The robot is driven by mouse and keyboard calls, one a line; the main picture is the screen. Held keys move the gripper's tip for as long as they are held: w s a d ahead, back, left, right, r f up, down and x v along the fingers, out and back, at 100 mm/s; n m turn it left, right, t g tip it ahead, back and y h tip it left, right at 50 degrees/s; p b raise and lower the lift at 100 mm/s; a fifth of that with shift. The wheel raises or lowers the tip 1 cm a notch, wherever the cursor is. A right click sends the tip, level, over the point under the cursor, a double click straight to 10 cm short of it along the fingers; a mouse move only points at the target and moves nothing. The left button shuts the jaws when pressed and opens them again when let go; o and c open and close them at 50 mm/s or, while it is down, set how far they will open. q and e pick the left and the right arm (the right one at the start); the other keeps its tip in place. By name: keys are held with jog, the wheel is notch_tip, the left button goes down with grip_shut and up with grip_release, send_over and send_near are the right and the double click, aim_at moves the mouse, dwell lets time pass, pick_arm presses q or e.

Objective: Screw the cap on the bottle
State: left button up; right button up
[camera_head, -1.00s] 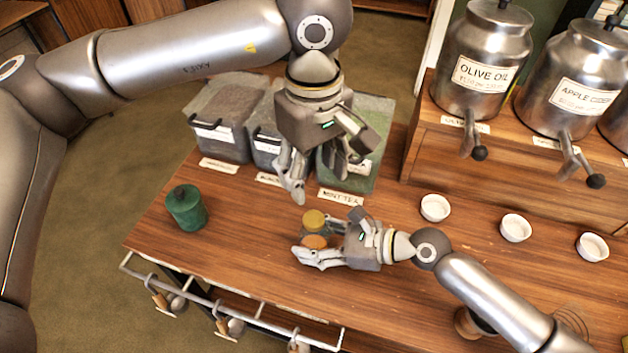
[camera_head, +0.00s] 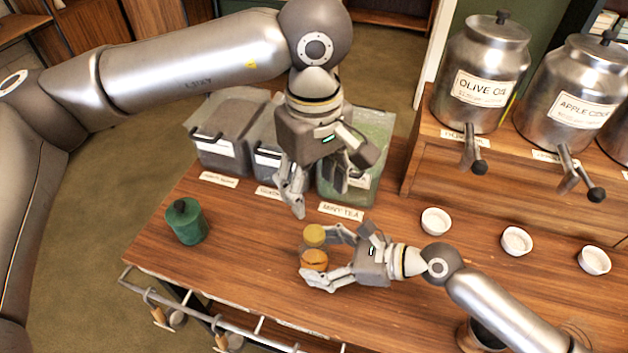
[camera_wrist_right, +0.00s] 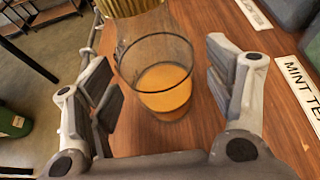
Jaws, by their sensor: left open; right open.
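The bottle (camera_head: 314,260) is clear glass with orange liquid and stands on the wooden counter. The gold cap (camera_head: 314,235) is at its top; I cannot tell whether it is fully seated. My right gripper (camera_head: 319,253) is open, with its fingers on either side of the bottle. In the right wrist view, the bottle (camera_wrist_right: 165,88) stands between the spread fingers (camera_wrist_right: 168,95), with clear gaps. The cap (camera_wrist_right: 128,6) is cut off by the top edge there. My left gripper (camera_head: 320,199) is open and empty, above and behind the cap.
A green canister (camera_head: 186,222) stands at the counter's left. Lidded bins (camera_head: 226,135) and a mint tea label (camera_head: 341,211) are behind. White bowls (camera_head: 435,221) and metal dispensers (camera_head: 480,75) stand to the right. A rail with hanging utensils runs along the front edge.

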jog(key=v, duration=1)
jog(key=shift+d, duration=0.15)
jog(key=shift+r, duration=0.1)
jog(key=shift+s, duration=0.15)
